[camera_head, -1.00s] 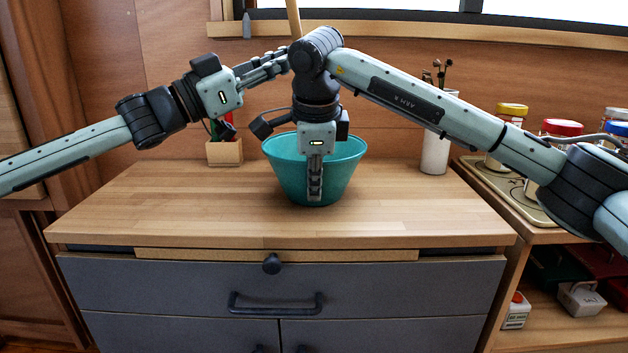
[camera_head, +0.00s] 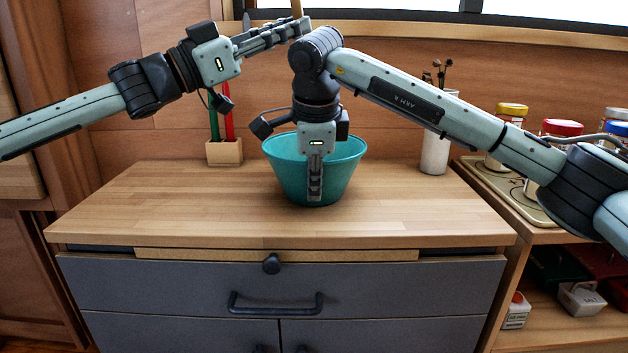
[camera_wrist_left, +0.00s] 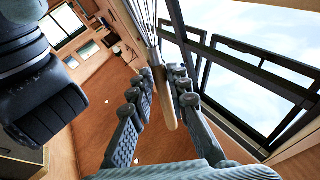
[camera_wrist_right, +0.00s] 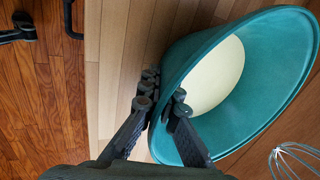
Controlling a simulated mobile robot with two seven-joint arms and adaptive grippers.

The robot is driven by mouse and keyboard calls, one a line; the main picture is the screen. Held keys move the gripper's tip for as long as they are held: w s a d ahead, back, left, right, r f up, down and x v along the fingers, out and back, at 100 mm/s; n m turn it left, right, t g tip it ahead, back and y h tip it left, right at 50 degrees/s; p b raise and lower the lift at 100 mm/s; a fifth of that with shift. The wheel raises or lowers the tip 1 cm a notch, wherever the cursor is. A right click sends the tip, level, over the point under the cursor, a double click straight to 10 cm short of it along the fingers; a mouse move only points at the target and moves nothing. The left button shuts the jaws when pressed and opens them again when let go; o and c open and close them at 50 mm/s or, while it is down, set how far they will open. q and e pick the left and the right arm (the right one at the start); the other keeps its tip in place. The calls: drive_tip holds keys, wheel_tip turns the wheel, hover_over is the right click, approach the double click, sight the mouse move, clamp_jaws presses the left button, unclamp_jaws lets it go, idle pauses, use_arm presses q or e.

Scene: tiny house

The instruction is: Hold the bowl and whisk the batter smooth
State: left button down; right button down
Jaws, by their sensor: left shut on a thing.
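The teal bowl (camera_head: 343,175) stands upright on the wooden counter. In the right wrist view the bowl (camera_wrist_right: 292,55) holds pale, smooth-looking batter (camera_wrist_right: 217,78). My left gripper (camera_head: 303,27) is shut on the whisk's wooden handle (camera_wrist_left: 165,98), high above and behind the bowl. The whisk's wires (camera_wrist_left: 150,22) show in the left wrist view, and its wire loops (camera_wrist_right: 297,160) show beside the bowl in the right wrist view. My right gripper (camera_wrist_right: 165,90) points down at the bowl's near rim, its fingertips close together against the wall. Whether they grip it is unclear.
A wooden holder (camera_head: 224,152) with red and green utensils stands at the back left. A white canister (camera_head: 437,140) stands at the back right. Jars (camera_head: 510,118) stand on a side shelf at right. The counter's front and left (camera_head: 160,210) are clear.

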use_arm(q)
drive_tip(key=shift+r, duration=2.05)
use_arm(e)
drive_tip(key=c, duration=1.6)
unclamp_jaws()
drive_tip(key=shift+c, duration=0.2)
